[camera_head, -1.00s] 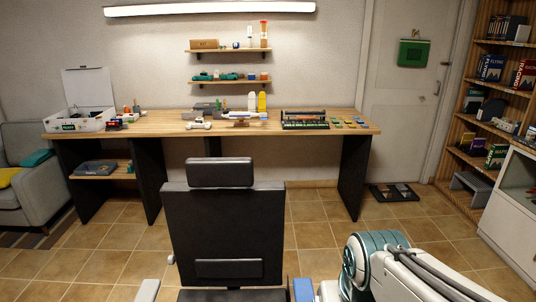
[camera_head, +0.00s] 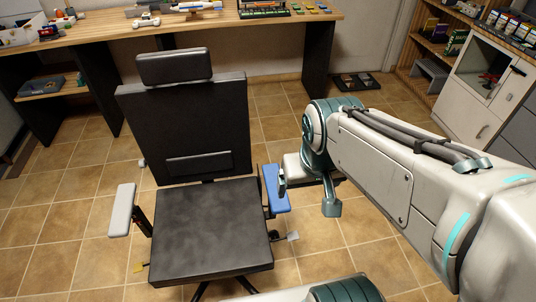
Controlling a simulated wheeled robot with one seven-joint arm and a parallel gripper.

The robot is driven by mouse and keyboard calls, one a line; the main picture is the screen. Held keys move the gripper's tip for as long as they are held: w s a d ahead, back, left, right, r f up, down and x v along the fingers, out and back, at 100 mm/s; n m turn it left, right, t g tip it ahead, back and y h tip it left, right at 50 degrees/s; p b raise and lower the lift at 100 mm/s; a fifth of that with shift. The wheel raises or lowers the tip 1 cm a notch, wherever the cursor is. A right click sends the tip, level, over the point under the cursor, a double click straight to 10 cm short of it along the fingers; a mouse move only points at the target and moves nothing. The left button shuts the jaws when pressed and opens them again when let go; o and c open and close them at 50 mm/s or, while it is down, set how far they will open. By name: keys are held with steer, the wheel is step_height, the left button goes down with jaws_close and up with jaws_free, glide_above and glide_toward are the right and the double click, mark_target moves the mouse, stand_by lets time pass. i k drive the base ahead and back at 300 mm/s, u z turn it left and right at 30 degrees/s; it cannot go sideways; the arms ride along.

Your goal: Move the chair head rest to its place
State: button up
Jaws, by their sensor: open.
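The chair head rest (camera_head: 174,67) is a dark padded block at the top of the black chair backrest (camera_head: 195,125). It is slightly tilted in the picture, and a narrow gap shows below part of it. The chair has a dark seat (camera_head: 210,232), a pale grey left armrest (camera_head: 122,210) and a blue right armrest (camera_head: 273,190). What seems to be my gripper (camera_head: 282,181) shows small at the blue armrest, well below and right of the head rest. It holds nothing that I can see. Whether it touches the armrest is unclear.
A long wooden desk (camera_head: 170,39) with models and a keyboard-like panel stands behind the chair. A white cabinet (camera_head: 478,97) and shelves are at the right. A dark tray (camera_head: 356,81) lies on the floor. Tiled floor is clear left of the chair.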

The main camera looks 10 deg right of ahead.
mark_target(172, 66)
steer(key=z, duration=0.55)
steer(key=k, duration=0.65)
steer(key=z, duration=0.8)
steer(key=i, duration=1.2)
steer(key=u, duration=0.75)
steer(key=i, duration=0.95)
steer(key=u, duration=1)
steer(key=i, duration=0.2)
steer(key=u, duration=0.15)
